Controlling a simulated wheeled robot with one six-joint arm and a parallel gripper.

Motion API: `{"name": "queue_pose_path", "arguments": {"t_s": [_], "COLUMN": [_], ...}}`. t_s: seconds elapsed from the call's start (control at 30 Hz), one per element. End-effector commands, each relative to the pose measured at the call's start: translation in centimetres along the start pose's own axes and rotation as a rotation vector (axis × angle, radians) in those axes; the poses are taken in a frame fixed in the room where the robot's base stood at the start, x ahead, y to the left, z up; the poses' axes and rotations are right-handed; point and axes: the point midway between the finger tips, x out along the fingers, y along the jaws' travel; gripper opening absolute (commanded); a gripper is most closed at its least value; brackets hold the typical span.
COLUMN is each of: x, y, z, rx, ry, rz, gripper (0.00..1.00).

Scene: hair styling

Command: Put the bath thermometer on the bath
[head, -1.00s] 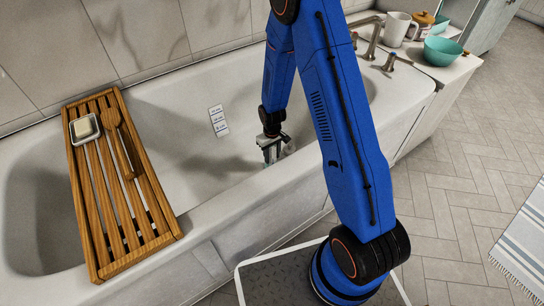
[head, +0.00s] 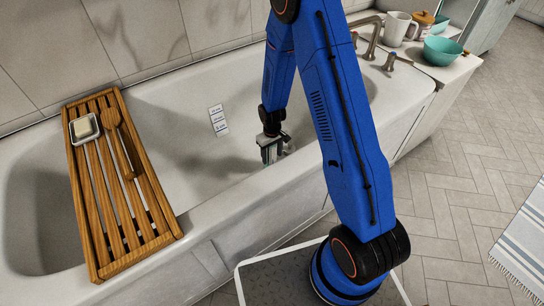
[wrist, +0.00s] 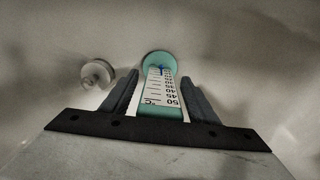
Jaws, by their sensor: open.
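The bath thermometer (wrist: 162,90) shows in the wrist view as a white scale with black numbers on a teal body with a round teal end. It lies between the two fingers of my gripper (wrist: 158,82), with small gaps visible on both sides. My gripper is open; in the head view my gripper (head: 272,152) is low inside the bath (head: 190,220), near its front wall. The thermometer is not clear in the head view, as my gripper and arm cover that spot.
A wooden slatted rack (head: 105,265) spans the left of the bath, holding a soap dish (head: 84,128) and a brush (head: 122,150). A white label (head: 218,120) is inside the bath. Taps (head: 370,40), a mug (head: 397,28) and a teal bowl (head: 442,50) stand at the right.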

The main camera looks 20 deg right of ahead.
Motion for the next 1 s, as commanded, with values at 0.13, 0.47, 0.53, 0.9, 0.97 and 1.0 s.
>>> {"name": "queue_pose_path", "arguments": {"t_s": [0.13,0.47,0.53,0.9,0.97,1.0], "x": [-2.1,-7.6,-8.7,-11.3,-11.4,-11.6], "y": [0.0,0.0,0.0,0.0,0.0,0.0], "z": [-0.1,-0.1,-0.1,0.0,0.0,0.0], "rx": [0.0,0.0,0.0,0.0,0.0,0.001], "ry": [0.003,0.004,0.003,0.001,0.001,0.002], "rz": [0.001,0.001,0.001,0.0,0.0,0.0], "gripper": [0.54,0.54,0.54,0.54,0.54,0.54]}}
